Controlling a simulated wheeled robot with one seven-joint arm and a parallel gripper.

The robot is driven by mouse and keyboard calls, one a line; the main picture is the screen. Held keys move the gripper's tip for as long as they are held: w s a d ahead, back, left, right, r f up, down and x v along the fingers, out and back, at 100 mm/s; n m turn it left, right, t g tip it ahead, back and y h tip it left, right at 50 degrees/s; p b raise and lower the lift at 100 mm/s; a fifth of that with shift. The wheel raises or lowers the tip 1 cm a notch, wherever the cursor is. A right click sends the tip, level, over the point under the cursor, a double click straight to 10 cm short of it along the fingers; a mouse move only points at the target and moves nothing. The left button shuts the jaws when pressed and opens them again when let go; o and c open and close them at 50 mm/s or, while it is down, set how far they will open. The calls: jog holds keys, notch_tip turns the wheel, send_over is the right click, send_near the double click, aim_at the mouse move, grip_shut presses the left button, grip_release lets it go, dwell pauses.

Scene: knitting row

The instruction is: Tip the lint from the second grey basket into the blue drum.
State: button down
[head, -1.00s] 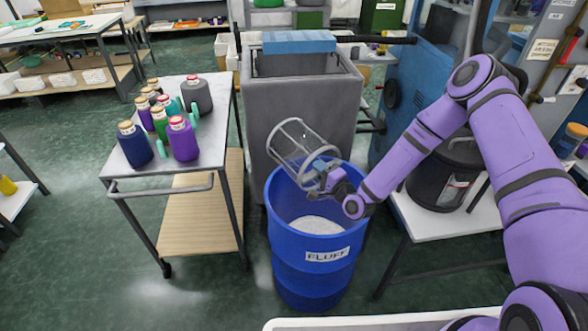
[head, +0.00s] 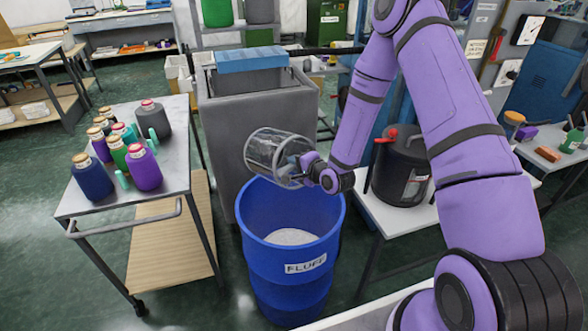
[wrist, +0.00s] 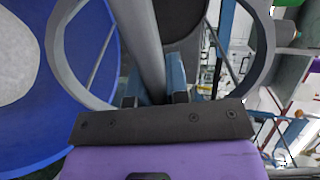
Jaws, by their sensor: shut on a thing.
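A grey see-through basket (head: 272,152) with a wire-like frame is held on its side above the back rim of the blue drum (head: 290,285). My gripper (head: 306,168) is shut on the basket's bar at its right side. In the wrist view the grey bar (wrist: 140,45) runs between my jaws (wrist: 155,95), and basket rings show on both sides. The blue drum (wrist: 90,140) fills the left of that view. The drum is labelled FLUFF and pale lint (head: 292,237) lies inside it. I cannot make out lint in the basket.
A tall grey bin (head: 225,120) with a blue top stands behind the drum. A trolley (head: 85,205) with several yarn cones stands at left. A black lidded pot (head: 403,170) sits on a white table at right. Green floor is clear between trolley and drum.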

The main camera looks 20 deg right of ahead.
notch_tip(320, 180, up, 8)
jog(key=g+h, duration=0.2)
jog(key=g, duration=0.3)
jog(key=shift+d, duration=0.1)
notch_tip(320, 180, up, 8)
jog(key=g+h, duration=0.3)
jog(key=g, duration=0.5)
jog(key=shift+s+d+f+g+h, duration=0.15)
jog(key=shift+s+f+g+h, duration=0.15)
jog(key=shift+s+g, duration=0.1)
